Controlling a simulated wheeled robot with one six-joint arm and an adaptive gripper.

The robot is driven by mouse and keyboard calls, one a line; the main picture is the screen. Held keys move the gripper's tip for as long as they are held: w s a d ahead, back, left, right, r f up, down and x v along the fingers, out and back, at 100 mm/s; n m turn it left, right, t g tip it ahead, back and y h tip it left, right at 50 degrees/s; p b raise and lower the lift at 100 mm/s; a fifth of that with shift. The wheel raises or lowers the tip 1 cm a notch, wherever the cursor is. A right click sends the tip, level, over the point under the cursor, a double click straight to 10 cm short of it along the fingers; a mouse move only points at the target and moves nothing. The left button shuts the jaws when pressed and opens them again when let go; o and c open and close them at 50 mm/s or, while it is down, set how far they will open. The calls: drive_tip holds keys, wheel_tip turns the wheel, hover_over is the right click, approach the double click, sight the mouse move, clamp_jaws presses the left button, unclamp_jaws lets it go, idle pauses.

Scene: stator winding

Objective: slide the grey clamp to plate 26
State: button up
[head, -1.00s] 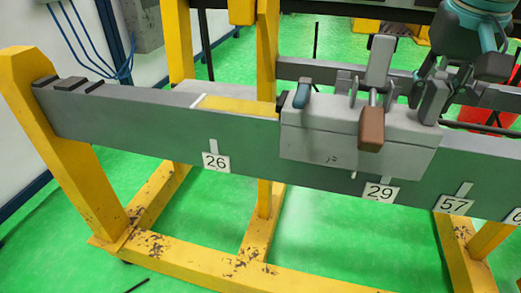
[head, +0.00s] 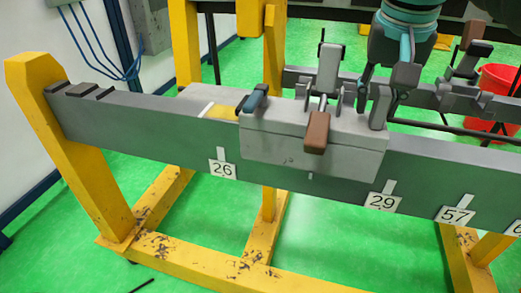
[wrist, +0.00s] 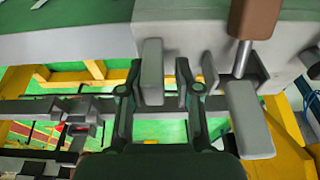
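The grey clamp (head: 300,148) straddles the dark grey beam (head: 130,118), between plate 26 (head: 222,170) and plate 29 (head: 383,201). Its left edge is a little right of plate 26's mark. It carries a brown-tipped lever (head: 317,132) and an upright post (head: 379,107) at its right end. My gripper (head: 384,88) is down at this post from above. In the wrist view, the open fingers (wrist: 159,90) stand either side of the post (wrist: 152,70), with a gap on the right. I cannot tell whether the left finger touches it. The brown lever (wrist: 256,18) is to their right.
Plate 57 (head: 455,215) is further right on the beam. Dark blocks (head: 75,88) sit at the beam's left end. A yellow frame (head: 90,180) holds the beam. A second rail with another clamp (head: 462,85) runs behind. A red bucket (head: 497,85) stands at the back right.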

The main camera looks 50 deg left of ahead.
sight(267, 87)
drive_tip(key=shift+s+a, duration=0.7)
drive_tip(key=shift+a, duration=0.35)
drive_tip(key=shift+s+a, duration=0.7)
drive_tip(key=shift+a, duration=0.35)
drive_tip(key=shift+s+a, duration=1.15)
drive_tip(key=shift+a, duration=0.55)
drive_tip(key=shift+s+a, duration=1.1)
drive_tip(key=shift+a, duration=0.55)
drive_tip(key=shift+s+a, duration=1.15)
drive_tip(key=shift+a, duration=0.55)
drive_tip(key=shift+s+a, duration=0.25)
drive_tip(key=shift+a, duration=0.15)
drive_tip(key=shift+w+d, duration=0.15)
drive_tip(key=shift+d, duration=0.1)
drive_tip(key=shift+o, duration=1.4)
